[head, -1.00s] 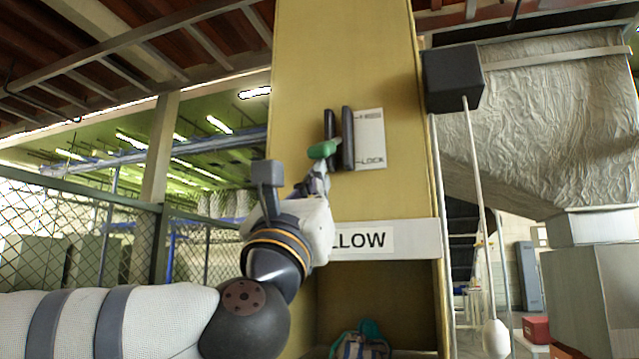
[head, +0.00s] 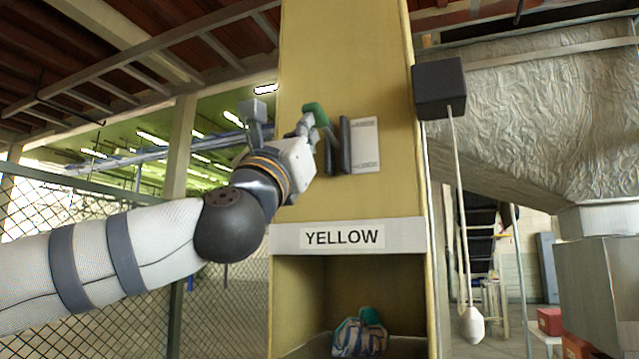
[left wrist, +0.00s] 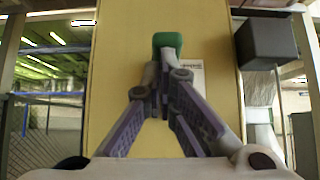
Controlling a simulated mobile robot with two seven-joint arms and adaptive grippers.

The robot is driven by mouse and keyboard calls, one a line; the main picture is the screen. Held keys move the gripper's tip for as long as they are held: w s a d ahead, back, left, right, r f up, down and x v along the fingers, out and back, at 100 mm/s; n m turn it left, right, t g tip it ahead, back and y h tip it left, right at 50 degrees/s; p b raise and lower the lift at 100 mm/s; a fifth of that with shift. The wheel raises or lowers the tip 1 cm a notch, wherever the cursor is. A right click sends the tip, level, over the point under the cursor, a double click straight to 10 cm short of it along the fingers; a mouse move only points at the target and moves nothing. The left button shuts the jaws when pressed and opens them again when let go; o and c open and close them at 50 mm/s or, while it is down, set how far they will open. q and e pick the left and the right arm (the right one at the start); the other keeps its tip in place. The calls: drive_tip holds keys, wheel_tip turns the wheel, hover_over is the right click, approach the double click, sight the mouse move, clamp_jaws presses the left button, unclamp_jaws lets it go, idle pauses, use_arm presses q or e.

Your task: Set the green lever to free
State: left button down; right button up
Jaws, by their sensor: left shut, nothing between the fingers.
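The green lever knob (head: 315,113) sticks out of a dark slotted bracket (head: 338,147) on the yellow column. It stands at the top of the bracket, about level with the upper mark of the white plate (head: 365,145). The plate's words are too blurred to read now; earlier they read FREE above and LOCK below. My left gripper (head: 306,124) is shut and empty, its fingertips right under the knob and seemingly touching it. The left wrist view shows the knob (left wrist: 168,41) just beyond the closed fingertips (left wrist: 160,72). My right gripper is out of view.
Below the lever is a YELLOW sign (head: 342,236) over an open bay holding a striped bag (head: 360,335). A black box (head: 440,87) with a hanging cord and white weight (head: 471,325) is right of the column. A mesh fence (head: 225,290) stands left.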

sight(304, 108)
use_arm(q)
drive_tip(key=r, duration=0.3)
drive_tip(key=shift+s+r+p, duration=0.25)
drive_tip(key=shift+s+p, duration=0.05)
drive_tip(key=shift+w+r+p, duration=0.2)
drive_tip(key=shift+r, duration=0.45)
drive_tip(key=shift+w+r+p, duration=0.15)
drive_tip(key=shift+r, duration=0.5)
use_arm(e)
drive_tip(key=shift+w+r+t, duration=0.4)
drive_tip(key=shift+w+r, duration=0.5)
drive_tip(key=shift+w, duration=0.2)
